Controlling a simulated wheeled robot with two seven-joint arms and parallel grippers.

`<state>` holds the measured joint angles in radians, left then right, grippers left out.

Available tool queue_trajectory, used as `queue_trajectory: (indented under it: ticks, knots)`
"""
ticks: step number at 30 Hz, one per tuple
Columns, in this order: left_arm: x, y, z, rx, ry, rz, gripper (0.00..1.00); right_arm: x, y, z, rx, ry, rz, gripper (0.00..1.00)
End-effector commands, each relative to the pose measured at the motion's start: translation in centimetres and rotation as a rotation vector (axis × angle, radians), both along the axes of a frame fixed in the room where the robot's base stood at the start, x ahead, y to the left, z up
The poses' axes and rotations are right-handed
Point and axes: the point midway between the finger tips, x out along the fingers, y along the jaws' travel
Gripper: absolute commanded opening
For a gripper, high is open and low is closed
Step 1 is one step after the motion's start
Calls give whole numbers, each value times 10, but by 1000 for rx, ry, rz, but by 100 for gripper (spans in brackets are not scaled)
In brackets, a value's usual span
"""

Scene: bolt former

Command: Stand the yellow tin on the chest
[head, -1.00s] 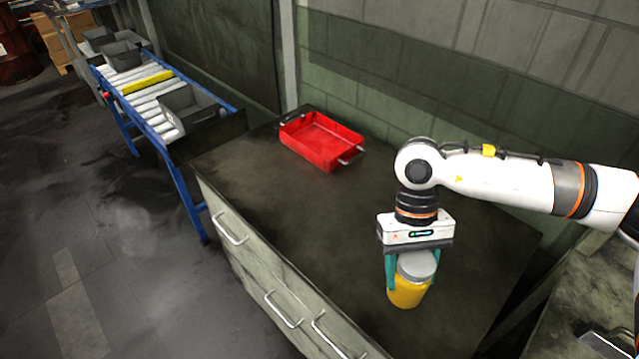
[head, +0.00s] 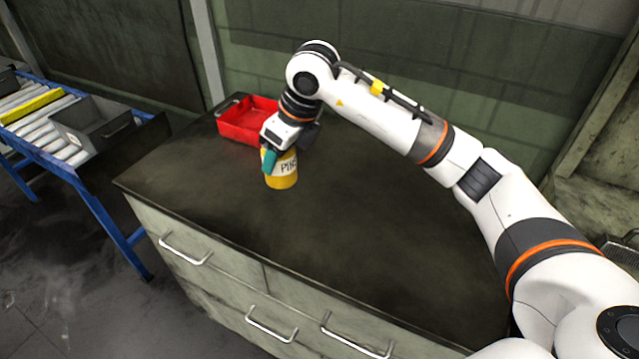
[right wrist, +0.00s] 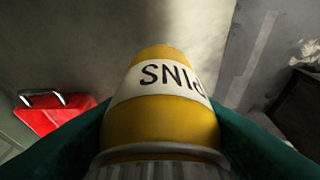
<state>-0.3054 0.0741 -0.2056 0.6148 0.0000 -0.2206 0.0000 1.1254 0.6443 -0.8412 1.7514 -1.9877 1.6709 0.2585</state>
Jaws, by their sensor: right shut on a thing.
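The yellow tin (head: 283,178) has a white label with dark letters and shows at the left-centre of the head view, over the chest top. My right gripper (head: 271,160) is shut on it, its teal fingers on the tin's sides. In the right wrist view the tin (right wrist: 168,118) fills the middle, between the two teal fingers, with its ridged grey lid nearest the camera. The chest (head: 380,250) has a dark top and pale drawers with metal handles. I cannot tell whether the tin's base touches the chest top. My left gripper is out of view.
A red tray (head: 240,128) with metal handles stands on the chest just behind and left of the tin; it also shows in the right wrist view (right wrist: 55,112). A blue-framed roller conveyor (head: 75,170) with a grey bin (head: 100,125) stands at left. The chest's middle and right are clear.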

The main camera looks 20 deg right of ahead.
Motion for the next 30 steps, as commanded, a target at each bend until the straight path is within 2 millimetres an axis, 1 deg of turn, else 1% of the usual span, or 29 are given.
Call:
queue_trajectory:
  ticks: [1, 3, 6, 9, 11, 15, 18, 25, 30]
  knots:
    - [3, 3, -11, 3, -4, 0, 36, 6, 0, -4, 2, -4, -100, 28]
    - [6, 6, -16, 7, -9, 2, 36, 13, -2, -3, 2, -3, -236, 28]
    - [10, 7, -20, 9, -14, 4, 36, 20, -6, -2, 1, -2, -376, 28]
    - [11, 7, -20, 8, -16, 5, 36, 23, -8, -5, -1, 1, -451, 28]
    - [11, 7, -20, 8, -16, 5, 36, 23, -8, -12, 0, 4, -469, 28]
    - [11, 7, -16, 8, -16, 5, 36, 23, -9, -39, -2, 6, -475, 28]
    - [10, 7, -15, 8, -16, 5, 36, 23, -9, -54, 0, 5, -474, 28]
    - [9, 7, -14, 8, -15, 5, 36, 23, -9, -73, -1, 4, -471, 28]
    - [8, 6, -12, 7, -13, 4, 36, 23, -9, -97, -1, 5, -470, 28]
